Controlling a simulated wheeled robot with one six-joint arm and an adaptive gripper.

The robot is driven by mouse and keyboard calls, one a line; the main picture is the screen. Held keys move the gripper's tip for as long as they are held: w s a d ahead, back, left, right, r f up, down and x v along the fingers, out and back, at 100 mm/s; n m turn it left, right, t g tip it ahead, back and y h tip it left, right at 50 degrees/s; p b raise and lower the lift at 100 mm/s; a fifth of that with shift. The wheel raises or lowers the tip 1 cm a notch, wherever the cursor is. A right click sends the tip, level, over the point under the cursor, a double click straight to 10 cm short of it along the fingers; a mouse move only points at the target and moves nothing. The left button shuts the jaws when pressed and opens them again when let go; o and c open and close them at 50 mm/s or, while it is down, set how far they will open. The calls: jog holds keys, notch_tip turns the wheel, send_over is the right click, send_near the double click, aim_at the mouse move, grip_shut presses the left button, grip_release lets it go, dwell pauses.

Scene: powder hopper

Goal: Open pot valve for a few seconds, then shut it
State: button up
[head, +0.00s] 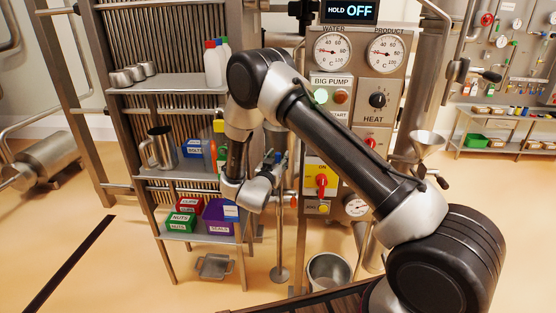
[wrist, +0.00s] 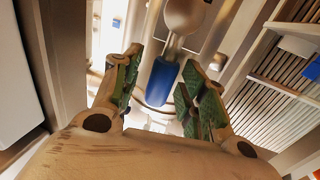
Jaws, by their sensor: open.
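A blue valve handle (wrist: 158,84) hangs from a rounded metal fitting (wrist: 184,16) in the wrist view, beyond and between my fingers. My gripper (wrist: 162,62) is open, with a green-padded finger on each side of the handle's line. I see a gap on both sides of the handle and no grip on it. In the head view my gripper (head: 277,166) is beside the shelf rack, left of the control panel. The valve is mostly hidden there behind my arm. I cannot tell from these views whether the valve is open or shut.
The shelf rack (head: 168,84) with bottles, cans and boxes stands left of my gripper. The control panel (head: 347,100) with gauges and knobs stands right; its display (head: 349,10) reads "HOLD OFF". A steel bucket (head: 328,271) stands on the floor.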

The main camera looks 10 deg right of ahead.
grip_shut()
